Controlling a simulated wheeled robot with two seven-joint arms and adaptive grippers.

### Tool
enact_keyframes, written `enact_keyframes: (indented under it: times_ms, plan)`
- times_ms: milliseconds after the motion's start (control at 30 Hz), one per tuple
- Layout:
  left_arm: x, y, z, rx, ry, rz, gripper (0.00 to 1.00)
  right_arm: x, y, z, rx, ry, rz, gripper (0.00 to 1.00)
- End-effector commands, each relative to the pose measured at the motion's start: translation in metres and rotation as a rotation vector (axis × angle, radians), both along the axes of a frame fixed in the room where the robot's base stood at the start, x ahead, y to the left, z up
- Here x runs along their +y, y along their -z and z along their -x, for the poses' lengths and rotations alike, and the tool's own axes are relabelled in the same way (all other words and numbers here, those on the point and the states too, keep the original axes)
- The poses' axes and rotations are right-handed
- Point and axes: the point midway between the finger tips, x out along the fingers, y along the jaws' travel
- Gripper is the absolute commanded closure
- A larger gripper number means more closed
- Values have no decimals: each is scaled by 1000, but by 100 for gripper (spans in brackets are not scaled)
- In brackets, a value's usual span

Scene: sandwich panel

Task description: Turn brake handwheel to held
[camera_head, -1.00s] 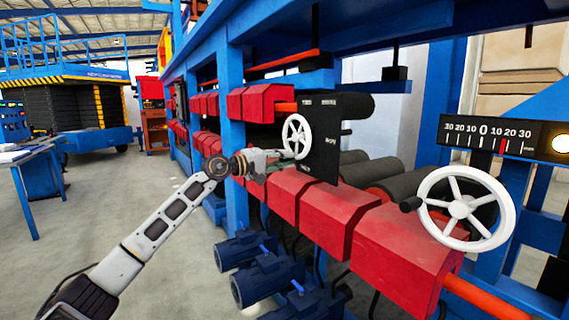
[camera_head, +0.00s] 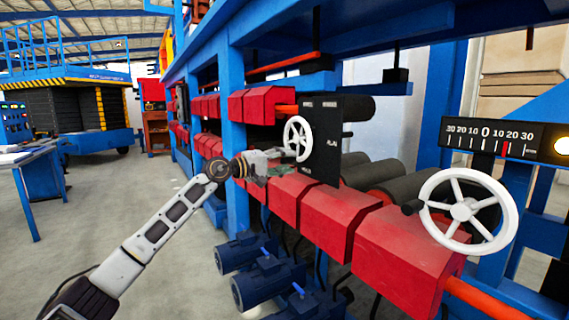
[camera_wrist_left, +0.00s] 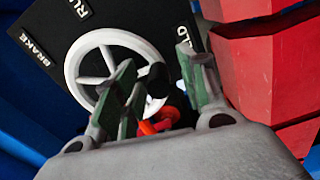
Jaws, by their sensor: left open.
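The brake handwheel (camera_head: 297,138) is a small white spoked wheel on a black panel (camera_head: 326,139) in the head view. In the left wrist view the wheel (camera_wrist_left: 88,70) fills the upper left, with a dark knob (camera_wrist_left: 157,80) at its rim. Panel lettering reads "BRAKE" and "RU", with a partly hidden "LD". My left gripper (camera_head: 283,155) is close to the wheel's lower rim. In the wrist view its green-padded fingers (camera_wrist_left: 157,75) are open, with the dark knob seen between them. Contact cannot be told. My right gripper is not in view.
A larger white handwheel (camera_head: 463,212) stands at the right below a scale (camera_head: 490,135) with a red pointer. Red covers (camera_head: 290,195) run below the panel, beside dark rollers (camera_head: 372,172). Blue motors (camera_head: 255,290) sit lower. Grey floor (camera_head: 100,215) is clear at the left.

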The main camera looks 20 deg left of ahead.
Motion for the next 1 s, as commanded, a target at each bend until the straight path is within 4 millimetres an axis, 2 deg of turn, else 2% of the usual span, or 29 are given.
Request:
enact_keyframes:
  times_ms: [367,1000]
  plan:
    - [13,1,15,1,-2,0,58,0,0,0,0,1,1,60]
    - [50,1,62,3,-1,-1,58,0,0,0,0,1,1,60]
